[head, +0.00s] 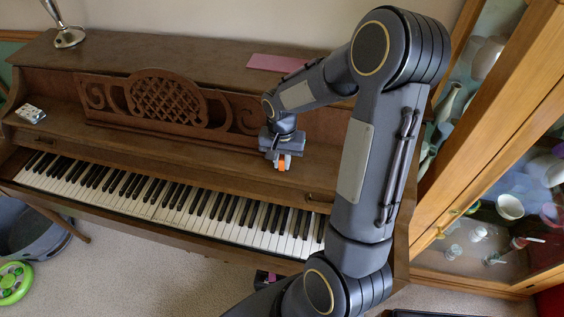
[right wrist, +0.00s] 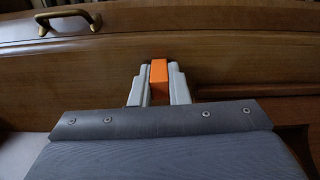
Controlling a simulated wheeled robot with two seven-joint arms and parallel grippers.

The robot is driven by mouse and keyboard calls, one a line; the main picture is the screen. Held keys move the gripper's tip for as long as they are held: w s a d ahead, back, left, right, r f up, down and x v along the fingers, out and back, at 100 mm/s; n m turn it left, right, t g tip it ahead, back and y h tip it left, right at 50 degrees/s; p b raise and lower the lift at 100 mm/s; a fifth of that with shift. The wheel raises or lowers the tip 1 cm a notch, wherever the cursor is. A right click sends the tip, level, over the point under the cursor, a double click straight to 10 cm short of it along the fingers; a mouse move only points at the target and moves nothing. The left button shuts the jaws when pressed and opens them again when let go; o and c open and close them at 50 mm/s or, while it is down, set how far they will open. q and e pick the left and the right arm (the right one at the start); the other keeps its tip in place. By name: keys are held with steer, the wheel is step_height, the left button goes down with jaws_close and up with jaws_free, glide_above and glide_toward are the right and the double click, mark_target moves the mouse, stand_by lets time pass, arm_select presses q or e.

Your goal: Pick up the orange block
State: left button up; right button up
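The orange block (head: 283,163) is a small bright block at the piano's wooden ledge above the right half of the keys. My right gripper (head: 281,162) points down at it. In the right wrist view the orange block (right wrist: 159,81) stands between the two grey fingers (right wrist: 158,88), with a finger against each side and no clear gap. The gripper is shut on it. The block's lower part is hidden, and I cannot tell whether it touches the ledge. My left gripper is not in view.
The brown upright piano (head: 180,143) has a carved music stand (head: 165,100) behind the ledge. A lamp base (head: 68,38) and a pink flat item (head: 276,62) lie on top. A small patterned item (head: 30,113) is at the left. A glass cabinet (head: 490,140) stands at the right.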

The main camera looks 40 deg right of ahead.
jaws_close()
steer(key=shift+r, duration=0.15)
